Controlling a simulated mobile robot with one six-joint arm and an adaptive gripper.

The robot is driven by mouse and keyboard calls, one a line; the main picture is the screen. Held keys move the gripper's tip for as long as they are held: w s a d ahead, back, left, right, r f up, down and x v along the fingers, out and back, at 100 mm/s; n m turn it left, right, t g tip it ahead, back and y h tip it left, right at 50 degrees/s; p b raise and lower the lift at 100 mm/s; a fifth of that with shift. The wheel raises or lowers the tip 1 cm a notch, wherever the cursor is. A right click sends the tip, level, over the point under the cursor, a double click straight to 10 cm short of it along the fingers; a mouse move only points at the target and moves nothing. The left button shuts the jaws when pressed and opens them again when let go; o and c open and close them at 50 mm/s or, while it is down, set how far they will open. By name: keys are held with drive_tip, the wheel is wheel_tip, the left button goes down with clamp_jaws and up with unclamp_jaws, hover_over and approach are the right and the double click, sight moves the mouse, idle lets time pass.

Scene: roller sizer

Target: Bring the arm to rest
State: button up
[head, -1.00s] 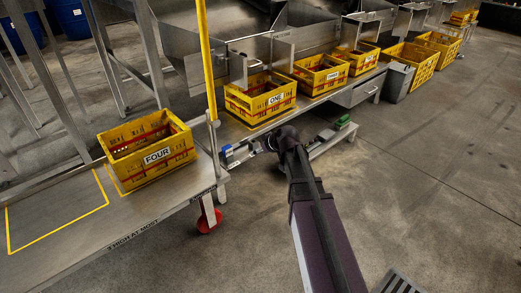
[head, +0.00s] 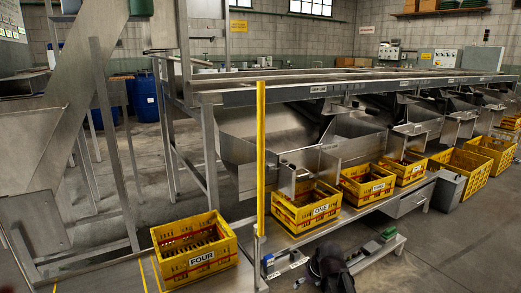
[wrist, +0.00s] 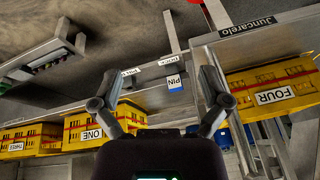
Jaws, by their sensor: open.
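My gripper (wrist: 158,76) shows in the wrist view with its two fingers spread wide and nothing between them. In the head view only a dark part of my arm (head: 331,268) shows at the bottom edge, in front of the low bench. The gripper itself cannot be made out there.
Yellow crate FOUR (head: 195,250) stands on the left bench, beside a yellow post (head: 261,150). Crate ONE (head: 306,208) and several more line the bench under the steel chutes. A low stand (head: 375,253) is near my arm. Open floor lies at right.

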drive_tip(key=s+d+r+m+g+h+p, duration=0.2)
drive_tip(key=s+r+m+g+p, duration=0.1)
drive_tip(key=s+r+p, duration=0.65)
wheel_tip(320, 180, up, 34)
drive_tip(key=s+p, duration=0.1)
drive_tip(key=p, duration=3.3)
drive_tip(key=shift+r, duration=0.25)
drive_tip(key=shift+s+a, duration=0.1)
